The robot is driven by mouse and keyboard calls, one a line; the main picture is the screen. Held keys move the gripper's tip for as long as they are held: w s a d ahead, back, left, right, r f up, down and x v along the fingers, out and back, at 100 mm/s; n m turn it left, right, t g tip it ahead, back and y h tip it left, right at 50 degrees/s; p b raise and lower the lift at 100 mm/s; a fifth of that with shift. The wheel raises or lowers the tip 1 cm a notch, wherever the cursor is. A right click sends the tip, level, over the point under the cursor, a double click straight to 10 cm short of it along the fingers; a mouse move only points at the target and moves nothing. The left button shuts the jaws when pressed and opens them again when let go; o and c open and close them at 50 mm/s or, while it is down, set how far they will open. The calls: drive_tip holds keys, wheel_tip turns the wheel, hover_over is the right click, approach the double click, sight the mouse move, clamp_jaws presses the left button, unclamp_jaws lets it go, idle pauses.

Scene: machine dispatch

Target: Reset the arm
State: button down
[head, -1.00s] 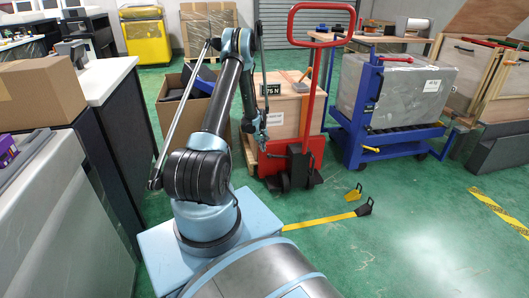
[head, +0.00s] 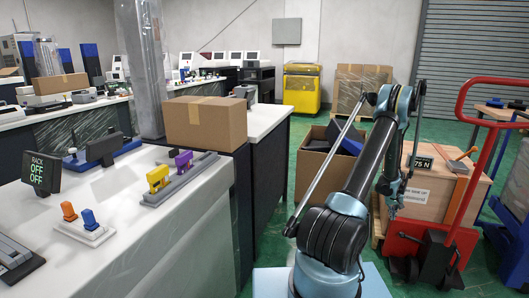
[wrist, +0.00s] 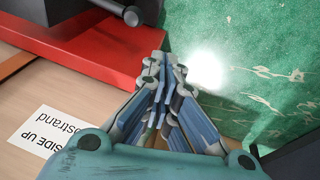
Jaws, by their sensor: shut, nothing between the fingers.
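My arm rises from its base at the lower right of the head view and bends over at the top, with the forearm hanging down. My gripper (head: 391,190) points down beside a wooden crate (head: 437,192) with a printed label. In the wrist view my gripper (wrist: 162,88) has its fingers together, with nothing between them. The fingers are above the crate's labelled face (wrist: 28,97) and the green floor (wrist: 240,80); I cannot tell how close they are to the crate.
A red pallet jack (head: 455,200) stands at the right, close to my arm. An open cardboard box (head: 322,162) is behind it. At the left a counter (head: 190,235) holds a closed carton (head: 204,122), a purple and yellow switch unit (head: 170,175) and a "RACK OFF OFF" display (head: 45,174).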

drive_tip(key=a+r+n, duration=0.1)
drive_tip(key=a+r, duration=2.2)
drive_tip(key=r, duration=0.3)
drive_tip(key=s+a+r+y, duration=0.1)
drive_tip(key=s+a+r, duration=0.55)
drive_tip(key=a, duration=0.35)
drive_tip(key=s+a+r+n, duration=0.2)
drive_tip(key=s+a+r, duration=0.2)
drive_tip(key=s+a, duration=1)
drive_tip(key=s+a+f, duration=0.2)
drive_tip(key=s+a, duration=0.1)
drive_tip(key=s, duration=0.5)
drive_tip(key=s+a+f+y, duration=0.1)
drive_tip(key=s+a+f, duration=0.2)
drive_tip(key=s, duration=0.5)
drive_tip(key=shift+s+a+f+n+t+y, duration=0.15)
drive_tip(key=shift+a+f+n+t+y, duration=0.15)
drive_tip(key=shift+a, duration=0.3)
